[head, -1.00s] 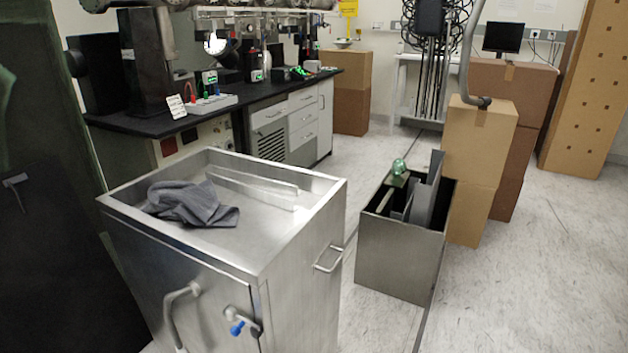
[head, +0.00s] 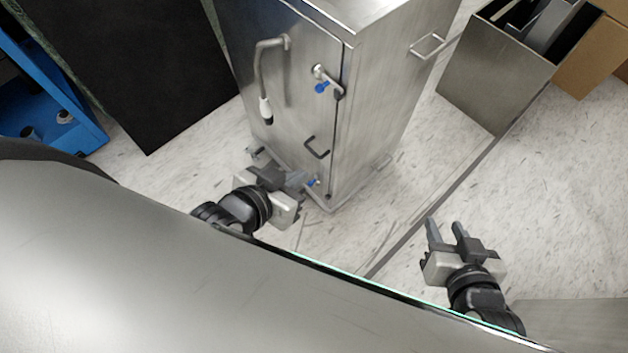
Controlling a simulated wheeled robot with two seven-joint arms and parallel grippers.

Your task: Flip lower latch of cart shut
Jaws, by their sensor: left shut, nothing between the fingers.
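The steel cart (head: 292,110) stands upright in the upper middle of the head view, its door facing me. Its upper latch (head: 324,82) has a blue tip and sits near the door's right edge. The lower latch (head: 313,183), also with a blue tip, is low on the door near the floor. My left gripper (head: 300,180) is shut and empty, its fingertips right beside the lower latch; I cannot tell whether they touch it. The latch is partly hidden by the fingers. My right gripper (head: 446,226) is open and empty over the floor, right of the cart.
A curved hose handle (head: 265,80) and a small black handle (head: 317,149) stick out from the door. A steel bin (head: 492,75) stands at the upper right, by a cardboard box (head: 600,60). A black panel (head: 135,65) and blue frame (head: 40,85) are at left.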

